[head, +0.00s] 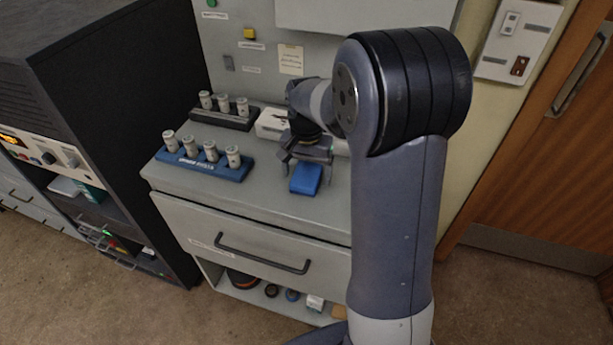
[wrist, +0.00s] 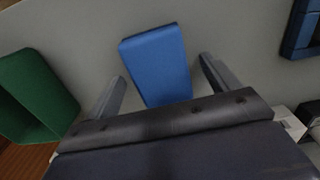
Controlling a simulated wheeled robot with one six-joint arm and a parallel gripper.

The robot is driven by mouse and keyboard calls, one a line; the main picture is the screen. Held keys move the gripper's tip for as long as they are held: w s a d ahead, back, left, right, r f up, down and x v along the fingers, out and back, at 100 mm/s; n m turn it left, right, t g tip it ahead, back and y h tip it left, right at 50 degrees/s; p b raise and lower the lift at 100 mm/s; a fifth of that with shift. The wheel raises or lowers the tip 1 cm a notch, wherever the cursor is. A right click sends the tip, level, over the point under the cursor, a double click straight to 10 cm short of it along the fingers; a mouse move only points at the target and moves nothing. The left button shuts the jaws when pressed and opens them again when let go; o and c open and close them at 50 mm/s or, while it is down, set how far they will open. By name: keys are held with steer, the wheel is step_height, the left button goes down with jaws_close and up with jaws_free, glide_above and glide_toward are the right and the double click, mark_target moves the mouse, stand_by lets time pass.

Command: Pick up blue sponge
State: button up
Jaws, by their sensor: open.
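The blue sponge (head: 306,178) lies on the grey console top near its front edge. In the wrist view the blue sponge (wrist: 157,62) is a bright blue block with its near end between my two fingers. My gripper (head: 305,158) is right above and behind the sponge in the head view. My gripper also shows in the wrist view (wrist: 162,88), with one finger on each side of the sponge and a gap on both sides. It is open and holds nothing. The near end of the sponge is partly hidden by the gripper body.
A blue rack (head: 203,168) with several grey-white cylinders stands left of the sponge. A dark rack (head: 225,118) with similar cylinders is behind it. A white box (head: 272,123) stands behind my gripper. A green open container (wrist: 38,95) shows at the wrist view's left.

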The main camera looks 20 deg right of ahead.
mark_target(307, 173)
steer(key=c, duration=1)
step_height(307, 173, up, 10)
steer(key=shift+r, duration=0.1)
steer(key=shift+c, duration=0.4)
steer(key=o, duration=0.3)
steer(key=shift+c, duration=1)
